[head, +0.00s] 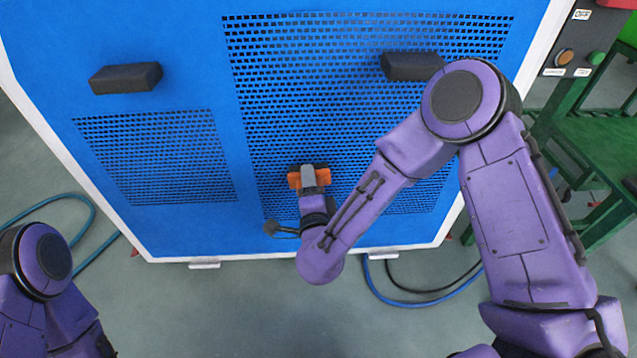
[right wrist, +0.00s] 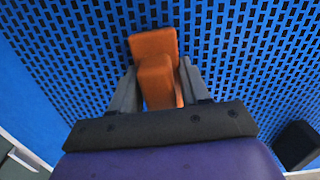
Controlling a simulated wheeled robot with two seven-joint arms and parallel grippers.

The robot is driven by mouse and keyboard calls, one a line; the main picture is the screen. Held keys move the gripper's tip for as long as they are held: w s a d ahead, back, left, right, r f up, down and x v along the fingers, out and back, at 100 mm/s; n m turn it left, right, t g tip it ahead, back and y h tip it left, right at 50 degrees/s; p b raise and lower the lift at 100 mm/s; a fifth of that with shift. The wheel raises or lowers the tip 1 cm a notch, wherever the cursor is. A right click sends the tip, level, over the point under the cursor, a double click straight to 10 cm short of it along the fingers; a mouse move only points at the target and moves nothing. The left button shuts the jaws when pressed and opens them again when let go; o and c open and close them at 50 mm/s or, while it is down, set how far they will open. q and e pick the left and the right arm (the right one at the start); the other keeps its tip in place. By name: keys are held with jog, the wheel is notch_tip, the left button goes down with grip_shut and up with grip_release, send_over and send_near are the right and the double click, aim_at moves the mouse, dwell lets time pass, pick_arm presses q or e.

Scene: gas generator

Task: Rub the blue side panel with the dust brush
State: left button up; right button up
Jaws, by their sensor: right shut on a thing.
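The blue side panel (head: 190,222) fills the upper middle of the head view, with perforated grilles and two black handles. It also fills the background of the right wrist view (right wrist: 45,100). My right gripper (head: 310,176) is shut on the orange dust brush (head: 294,180), in front of the large grille's lower part. In the right wrist view the brush (right wrist: 153,45) sits between the two grey fingers (right wrist: 158,88), close to the perforated surface. I cannot tell whether its bristles touch the panel. My left arm shows at the lower left; its gripper is out of frame.
Black handles (head: 126,78) and (head: 412,66) stick out from the panel. A green frame (head: 590,140) and a control box with buttons (head: 575,45) stand at the right. Blue and black hoses (head: 425,297) lie on the grey floor below.

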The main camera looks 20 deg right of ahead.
jog(key=shift+v, duration=3)
jog(key=shift+a, duration=0.15)
jog(key=v, duration=0.3)
jog(key=shift+a, duration=0.1)
jog(key=shift+w, duration=0.1)
